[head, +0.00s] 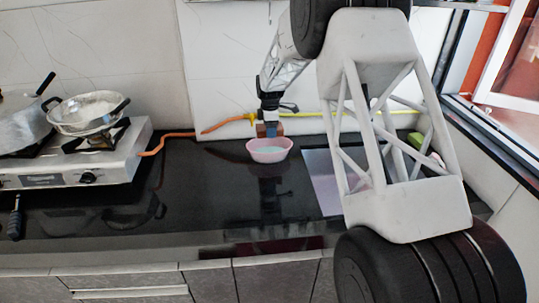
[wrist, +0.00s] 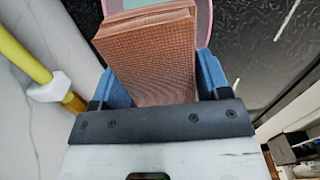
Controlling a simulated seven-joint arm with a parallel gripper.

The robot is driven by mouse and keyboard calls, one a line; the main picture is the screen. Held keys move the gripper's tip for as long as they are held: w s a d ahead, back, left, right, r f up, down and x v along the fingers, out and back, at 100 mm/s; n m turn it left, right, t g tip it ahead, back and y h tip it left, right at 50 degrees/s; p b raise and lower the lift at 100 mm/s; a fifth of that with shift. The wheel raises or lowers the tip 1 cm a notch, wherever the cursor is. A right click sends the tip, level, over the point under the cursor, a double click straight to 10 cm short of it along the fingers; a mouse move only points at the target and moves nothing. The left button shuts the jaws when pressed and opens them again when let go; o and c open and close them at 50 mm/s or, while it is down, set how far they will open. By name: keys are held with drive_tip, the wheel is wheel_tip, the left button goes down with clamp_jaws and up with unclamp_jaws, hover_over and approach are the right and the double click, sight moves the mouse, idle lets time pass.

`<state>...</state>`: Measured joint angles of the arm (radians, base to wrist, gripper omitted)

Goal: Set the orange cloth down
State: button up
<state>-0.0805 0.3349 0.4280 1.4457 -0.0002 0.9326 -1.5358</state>
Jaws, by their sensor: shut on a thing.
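The orange cloth (wrist: 150,52) looks like a folded, textured orange-brown block in the wrist view. My gripper (wrist: 158,77) is shut on it, with a blue finger at each side. In the head view my gripper (head: 270,129) points down just above a pink bowl (head: 269,158), and the cloth (head: 261,131) shows small between the fingers. The bowl's pink rim and pale inside (wrist: 139,4) also show beyond the cloth in the wrist view. I cannot tell whether the cloth touches the bowl.
A stove (head: 85,160) with a pan (head: 88,112) and a pot (head: 20,120) stands at the left. A yellow pipe (head: 310,115) runs along the back wall. A pale panel (head: 322,180) lies right of the bowl. The dark counter (head: 215,200) is clear in front.

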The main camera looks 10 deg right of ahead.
sight(270, 148)
drive_tip(key=shift+f, duration=0.1)
drive_tip(key=shift+f, duration=3.05)
drive_tip(key=shift+f, duration=1.85)
drive_tip(key=shift+f, duration=0.15)
drive_tip(key=o, duration=0.6)
wheel_tip(270, 148, up, 12)
drive_tip(key=shift+r, duration=0.15)
